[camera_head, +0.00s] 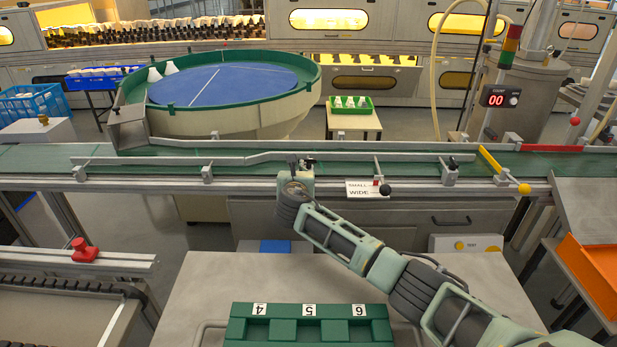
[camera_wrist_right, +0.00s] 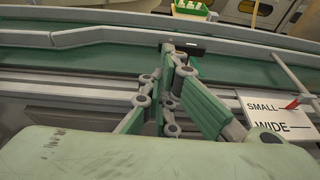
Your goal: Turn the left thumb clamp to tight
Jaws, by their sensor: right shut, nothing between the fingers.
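A guide rail runs along the near side of the green conveyor. A small dark part (camera_wrist_right: 190,46), perhaps the left thumb clamp, sits at this rail in the right wrist view; its setting cannot be read. My right gripper (camera_wrist_right: 168,48) is shut and empty, with its fingertips close beside that part; whether they touch it I cannot tell. In the head view the right gripper (camera_head: 293,161) reaches the rail from the near side and partly hides this spot. A similar dark knob (camera_head: 453,162) stands farther right on the rail. My left gripper is not in view.
A SMALL/WIDE label plate (camera_head: 367,190) with a red pointer and a black ball knob (camera_head: 385,190) is right of the gripper. A yellow ball (camera_head: 524,188) ends a lever farther right. A green numbered rack (camera_head: 308,325) stands on the near table.

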